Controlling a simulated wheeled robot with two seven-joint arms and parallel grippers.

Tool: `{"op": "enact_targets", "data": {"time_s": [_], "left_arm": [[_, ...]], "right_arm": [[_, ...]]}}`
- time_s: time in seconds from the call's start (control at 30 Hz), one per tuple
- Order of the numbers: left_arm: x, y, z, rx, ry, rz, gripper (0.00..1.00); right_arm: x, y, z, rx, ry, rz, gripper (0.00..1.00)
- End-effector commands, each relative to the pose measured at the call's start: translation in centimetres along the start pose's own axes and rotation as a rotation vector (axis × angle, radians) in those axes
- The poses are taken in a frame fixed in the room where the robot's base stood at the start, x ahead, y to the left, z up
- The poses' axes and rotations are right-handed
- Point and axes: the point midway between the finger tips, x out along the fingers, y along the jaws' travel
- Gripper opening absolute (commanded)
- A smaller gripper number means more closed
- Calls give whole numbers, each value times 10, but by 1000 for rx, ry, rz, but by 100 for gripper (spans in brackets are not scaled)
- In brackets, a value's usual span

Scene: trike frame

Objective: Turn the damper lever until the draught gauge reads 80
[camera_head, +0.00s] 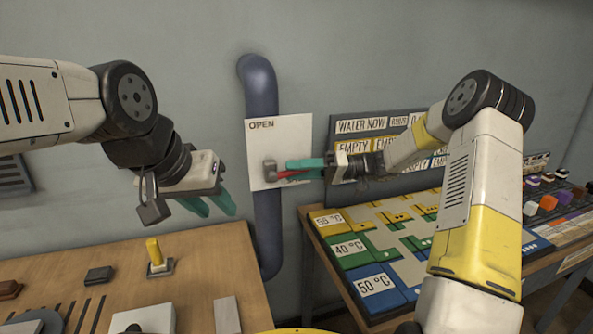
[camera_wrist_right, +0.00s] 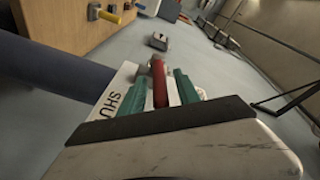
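The damper lever (camera_head: 288,174) is red and lies about level, pointing right from its grey pivot on a white plate (camera_head: 280,128) marked OPEN at the top. The plate is fixed to a blue pipe (camera_head: 260,90). My right gripper (camera_head: 306,169) has its teal fingers on either side of the lever. In the right wrist view the red lever (camera_wrist_right: 159,82) stands between the fingers (camera_wrist_right: 160,92), with a gap on its right side. My left gripper (camera_head: 208,206) is open and empty, left of the plate. I see no draught gauge in either view.
A wooden table (camera_head: 215,262) at the left bears a yellow peg (camera_head: 154,252) and dark blocks. A second table at the right bears a coloured board (camera_head: 345,250) with temperature labels. A grey sign board (camera_head: 360,125) stands behind it.

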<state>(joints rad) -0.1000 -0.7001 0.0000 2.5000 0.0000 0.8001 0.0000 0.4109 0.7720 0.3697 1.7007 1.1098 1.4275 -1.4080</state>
Motion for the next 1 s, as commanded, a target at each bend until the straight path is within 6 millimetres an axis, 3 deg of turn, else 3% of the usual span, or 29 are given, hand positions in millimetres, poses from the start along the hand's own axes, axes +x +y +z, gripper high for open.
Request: {"op": "enact_targets", "data": {"time_s": [0.2,0.4,1.0], "left_arm": [[0,0,0,0,0,0,36],[0,0,0,0,0,0,36],[0,0,0,0,0,0,36]], "right_arm": [[0,0,0,0,0,0,37],[0,0,0,0,-1,0,0],[0,0,0,0,-1,1,0]]}}
